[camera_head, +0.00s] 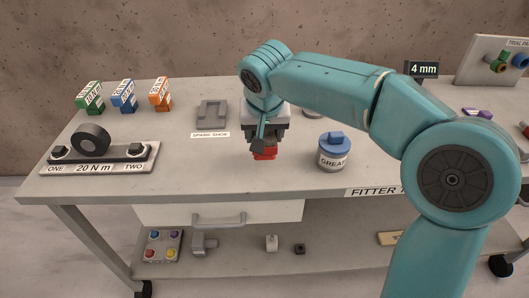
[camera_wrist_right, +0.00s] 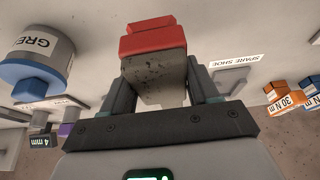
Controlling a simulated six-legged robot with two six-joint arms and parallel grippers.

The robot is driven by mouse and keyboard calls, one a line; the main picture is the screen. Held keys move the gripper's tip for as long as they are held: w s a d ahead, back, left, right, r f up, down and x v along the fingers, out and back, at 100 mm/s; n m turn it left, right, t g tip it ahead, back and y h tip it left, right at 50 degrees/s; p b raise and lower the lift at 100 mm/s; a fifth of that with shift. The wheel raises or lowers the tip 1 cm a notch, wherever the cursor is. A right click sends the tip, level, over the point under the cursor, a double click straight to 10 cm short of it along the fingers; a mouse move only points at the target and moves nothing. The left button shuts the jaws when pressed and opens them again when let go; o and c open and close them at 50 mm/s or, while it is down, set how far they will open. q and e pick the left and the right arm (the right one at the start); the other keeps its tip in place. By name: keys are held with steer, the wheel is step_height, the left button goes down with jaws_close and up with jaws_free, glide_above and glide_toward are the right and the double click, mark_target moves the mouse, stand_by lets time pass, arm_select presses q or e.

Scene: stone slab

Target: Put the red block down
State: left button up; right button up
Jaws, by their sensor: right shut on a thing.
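The red block (camera_head: 264,153) shows below my right gripper (camera_head: 266,140) in the head view, above the bench near its front edge. In the right wrist view the block (camera_wrist_right: 152,38) has a red end and a speckled grey body. The fingers of my right gripper (camera_wrist_right: 158,85) are shut on the grey body, one on each side. I cannot tell whether the block touches the bench top. My left gripper is not in view.
A grease pot (camera_head: 333,153) stands close to the right of the block. The spare shoe holder (camera_head: 212,115) lies to the left, behind a label. A torque fixture (camera_head: 98,157) and several coloured boxes (camera_head: 123,95) are farther left. The bench front is clear between fixture and block.

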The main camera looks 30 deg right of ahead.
step_height(320, 180, down, 5)
steer(key=shift+r+b, duration=0.1)
steer(key=shift+b, duration=0.4)
steer(key=shift+r, duration=0.1)
steer(key=shift+f, duration=0.3)
steer(key=o, duration=1.3)
steer(key=shift+c, duration=0.2)
steer(key=shift+r, duration=0.1)
